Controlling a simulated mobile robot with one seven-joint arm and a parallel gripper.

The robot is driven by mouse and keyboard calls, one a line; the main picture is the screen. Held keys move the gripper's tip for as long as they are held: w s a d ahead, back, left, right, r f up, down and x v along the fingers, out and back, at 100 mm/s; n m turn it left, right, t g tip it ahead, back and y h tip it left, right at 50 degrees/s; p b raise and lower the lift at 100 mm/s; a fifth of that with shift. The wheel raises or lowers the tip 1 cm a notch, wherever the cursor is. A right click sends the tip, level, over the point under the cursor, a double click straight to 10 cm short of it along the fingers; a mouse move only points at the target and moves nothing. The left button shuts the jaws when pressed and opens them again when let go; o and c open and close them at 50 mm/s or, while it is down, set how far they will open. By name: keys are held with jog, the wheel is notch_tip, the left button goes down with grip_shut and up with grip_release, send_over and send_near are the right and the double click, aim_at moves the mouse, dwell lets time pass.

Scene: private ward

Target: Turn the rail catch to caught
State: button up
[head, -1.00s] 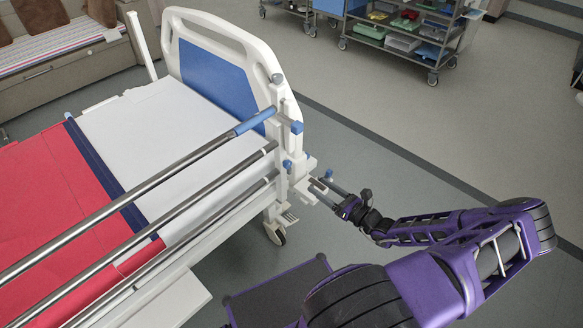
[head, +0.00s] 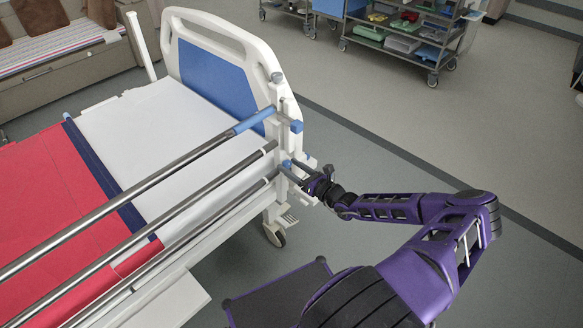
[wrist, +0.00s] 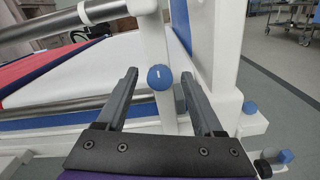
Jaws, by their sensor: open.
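The rail catch appears as a round blue knob (wrist: 159,77) with a small pale mark, on the white rail post at the bed's end. In the head view the blue knob (head: 286,164) shows on the post just left of my gripper. My gripper (head: 297,174) is open at the post. In the wrist view its two dark fingers (wrist: 158,82) stand either side of the knob, with gaps on both sides, so it does not look gripped. The raised bed rail (head: 190,157) has several metal bars and a blue sleeve near the post.
The white bed end panel (head: 285,105) stands close behind the post. A blue block (head: 296,126) juts out above. A supply trolley (head: 405,40) stands far back; the floor to the right is clear.

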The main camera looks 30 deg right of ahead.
grip_shut()
dwell(0.4)
jog(key=m+p, duration=0.1)
jog(key=m, duration=0.3)
jog(key=shift+m, duration=0.4)
jog(key=m, duration=0.4)
jog(key=shift+m, duration=0.3)
jog(key=m, duration=0.4)
jog(key=shift+m+b, duration=0.4)
jog(key=shift+m, duration=1.8)
